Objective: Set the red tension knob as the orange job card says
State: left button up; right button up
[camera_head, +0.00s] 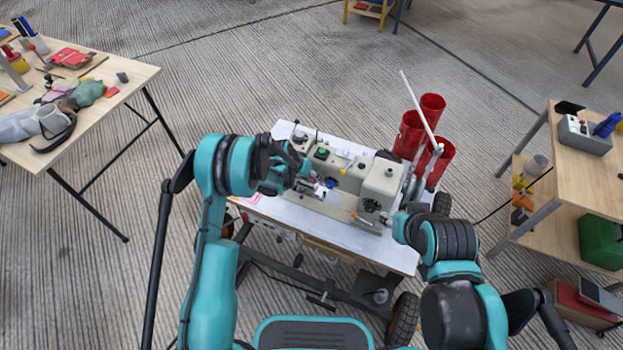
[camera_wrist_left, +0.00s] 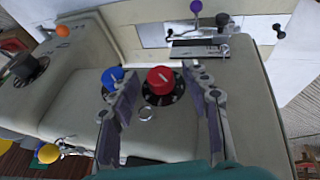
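The red tension knob (camera_wrist_left: 160,79) sits on a round black dial with pale marks on the cream sewing machine (camera_head: 345,184). A pale line shows on its top; the dial numbers are too small to read. My left gripper (camera_head: 300,178) is over the machine; in the left wrist view its fingers (camera_wrist_left: 162,82) are open, one each side of the red knob, with gaps showing. A blue knob (camera_wrist_left: 112,77) is just left of the left finger. My right gripper's fingers are not clear beside the machine's right end. I cannot make out an orange job card; a pinkish card (camera_head: 249,198) lies at the table's left edge.
The machine stands on a white wheeled table (camera_head: 385,245). Red cylinders (camera_head: 433,106) and a pale rod rise behind its right end. A black knob (camera_wrist_left: 24,66) and small levers with coloured balls are on the machine. Wooden tables stand left and right.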

pick_arm(q)
grip_shut()
jog(key=shift+d+y, duration=0.1)
jog(key=shift+y, duration=0.2)
jog(key=shift+s+d+m+t+y, duration=0.15)
jog(key=shift+m+t+y, duration=0.2)
jog(key=shift+y, duration=0.55)
jog(key=shift+d+m+t+y, duration=0.15)
jog(key=shift+t+y, duration=0.3)
jog(key=shift+y, duration=0.45)
jog(key=shift+s+d+m+t+y, duration=0.15)
jog(key=shift+t+y, duration=0.25)
jog(key=shift+y, duration=0.5)
jog(key=shift+w, duration=0.1)
